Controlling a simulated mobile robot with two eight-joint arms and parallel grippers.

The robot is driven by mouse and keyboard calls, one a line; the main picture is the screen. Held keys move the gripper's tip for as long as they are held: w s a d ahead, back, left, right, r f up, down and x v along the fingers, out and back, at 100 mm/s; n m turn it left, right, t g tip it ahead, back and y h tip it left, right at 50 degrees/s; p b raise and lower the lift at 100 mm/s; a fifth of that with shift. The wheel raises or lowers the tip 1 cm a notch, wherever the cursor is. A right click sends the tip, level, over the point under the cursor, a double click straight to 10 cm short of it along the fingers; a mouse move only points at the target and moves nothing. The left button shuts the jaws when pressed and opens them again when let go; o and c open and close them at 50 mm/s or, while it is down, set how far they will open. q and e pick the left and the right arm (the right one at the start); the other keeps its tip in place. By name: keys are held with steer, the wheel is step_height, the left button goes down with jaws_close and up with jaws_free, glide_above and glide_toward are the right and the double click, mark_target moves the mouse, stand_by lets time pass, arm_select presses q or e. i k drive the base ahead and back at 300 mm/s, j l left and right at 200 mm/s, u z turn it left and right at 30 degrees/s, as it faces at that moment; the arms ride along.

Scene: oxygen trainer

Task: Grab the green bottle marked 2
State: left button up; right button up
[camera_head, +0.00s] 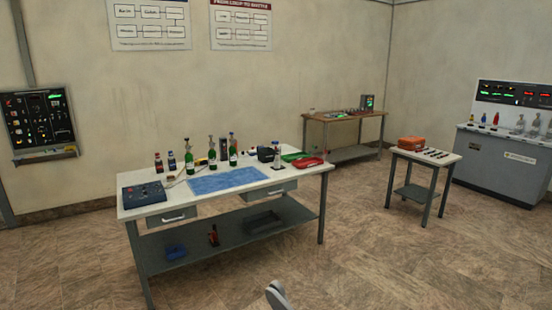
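Several green bottles stand upright in a row on the white-topped workbench (140,205), a few metres ahead. One green bottle (189,163) is on the left, one (212,160) in the middle and one (233,156) on the right. Their labels are too small to read, so I cannot tell which is marked 2. Neither of my grippers can be made out in the view. A grey rounded piece at the bottom edge may be part of my arm.
Smaller dark red bottles (159,163) stand left of the green ones. A blue mat (228,180), a blue control box (143,195) and a red tray (308,163) share the bench. A small side table (440,158) stands to the right. The floor before the bench is clear.

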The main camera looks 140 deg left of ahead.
mark_target(212, 160)
steer(key=u, duration=1.7)
steer(key=j+u, duration=0.15)
steer(key=u, duration=0.25)
steer(key=j+u, duration=0.15)
steer(key=u, duration=0.25)
steer(key=j+u, duration=0.15)
steer(key=u, duration=0.25)
steer(key=i+j+u, duration=0.1)
steer(key=u, duration=0.25)
steer(key=i+j+u, duration=0.15)
steer(key=u, duration=0.3)
steer(key=i+j+u, duration=0.25)
steer(key=u, duration=0.25)
steer(key=i+j+u, duration=0.2)
steer(key=u, duration=0.25)
steer(key=i+l+u, duration=0.1)
steer(key=i+u, duration=0.35)
steer(key=i, duration=1.1)
